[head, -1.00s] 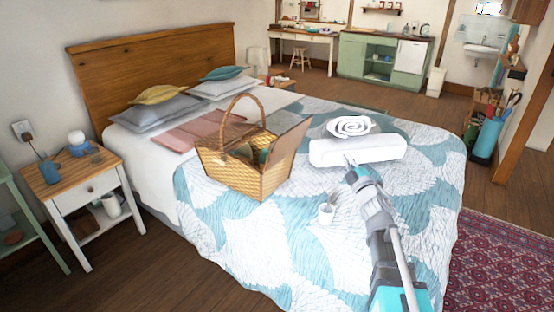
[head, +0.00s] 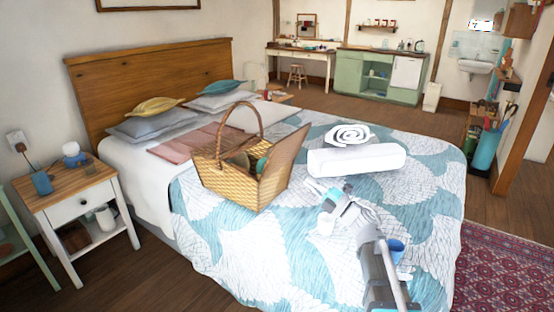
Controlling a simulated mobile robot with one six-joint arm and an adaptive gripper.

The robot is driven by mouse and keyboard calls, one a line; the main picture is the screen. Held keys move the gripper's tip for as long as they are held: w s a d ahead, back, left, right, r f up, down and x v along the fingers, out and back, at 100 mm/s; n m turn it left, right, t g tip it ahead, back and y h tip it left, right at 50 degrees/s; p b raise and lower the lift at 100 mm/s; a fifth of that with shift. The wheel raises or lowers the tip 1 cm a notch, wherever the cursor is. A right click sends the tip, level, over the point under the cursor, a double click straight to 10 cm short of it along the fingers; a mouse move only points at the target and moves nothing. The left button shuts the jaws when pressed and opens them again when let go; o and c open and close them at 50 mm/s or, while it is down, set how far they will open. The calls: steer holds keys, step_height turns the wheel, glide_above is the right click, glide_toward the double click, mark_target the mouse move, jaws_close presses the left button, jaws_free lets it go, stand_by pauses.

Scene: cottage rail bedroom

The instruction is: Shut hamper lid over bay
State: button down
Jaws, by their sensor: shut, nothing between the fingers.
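The wicker hamper (head: 228,184) stands on the bed with its arched handle up. Its right-hand lid (head: 285,161) is open, tilted up and outward on the right side. The bay beside that lid is uncovered, and dark and greenish contents (head: 262,165) show inside. My gripper (head: 310,186) is shut and empty above the quilt, to the right of the hamper and just right of the lid's lower part. It appears apart from the lid, though the exact gap is hard to judge.
A white rolled bundle (head: 357,160) and a rolled towel (head: 349,135) lie right of the hamper. Pillows (head: 150,128) and a pink folded cloth (head: 180,143) lie behind the hamper.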

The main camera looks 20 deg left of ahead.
mark_target(268, 152)
steer(key=p+x, duration=0.5)
steer(key=x, duration=0.9)
steer(key=shift+a, duration=0.15)
stand_by(0.4)
